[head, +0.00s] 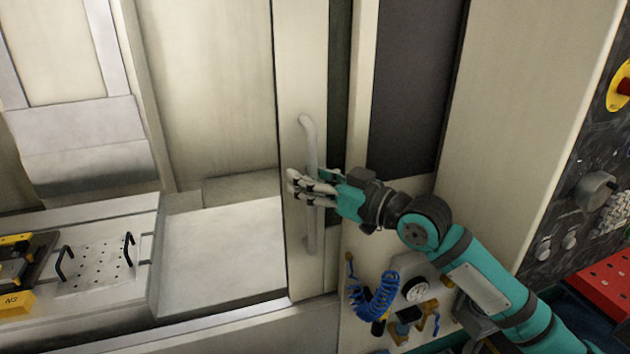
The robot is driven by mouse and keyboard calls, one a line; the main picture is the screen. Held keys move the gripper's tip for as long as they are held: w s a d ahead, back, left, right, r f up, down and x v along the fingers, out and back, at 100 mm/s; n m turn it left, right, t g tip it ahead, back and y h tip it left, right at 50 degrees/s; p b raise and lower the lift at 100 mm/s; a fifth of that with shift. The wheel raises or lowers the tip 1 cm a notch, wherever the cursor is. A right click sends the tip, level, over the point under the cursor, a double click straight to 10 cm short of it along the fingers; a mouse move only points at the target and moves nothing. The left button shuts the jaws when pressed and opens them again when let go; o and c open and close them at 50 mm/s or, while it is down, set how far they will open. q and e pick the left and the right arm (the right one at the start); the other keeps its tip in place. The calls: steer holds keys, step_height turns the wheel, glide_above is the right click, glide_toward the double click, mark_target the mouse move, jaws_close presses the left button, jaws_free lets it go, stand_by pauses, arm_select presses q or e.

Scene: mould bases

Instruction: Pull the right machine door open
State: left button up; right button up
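The right machine door (297,60) is a pale, narrow upright panel in the middle of the head view. Its vertical white handle (309,234) shows above and below my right gripper (303,187). My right gripper reaches in from the right, with its fingers across the middle of the handle. They hide that part of the handle, so I cannot tell whether they are closed on it. Left of the door's edge, the machine's interior is open to view. My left gripper is not in view.
Inside the machine, a grey table (105,230) carries a plate with black handles (95,262) and a yellow-marked block (15,303). A coiled blue hose (372,300) and gauge (415,289) sit below my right arm. A control panel (590,200) and red tray (605,285) are at right.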

steer(key=v, duration=1.2)
steer(key=shift+s, duration=0.1)
steer(key=shift+a+f, duration=0.1)
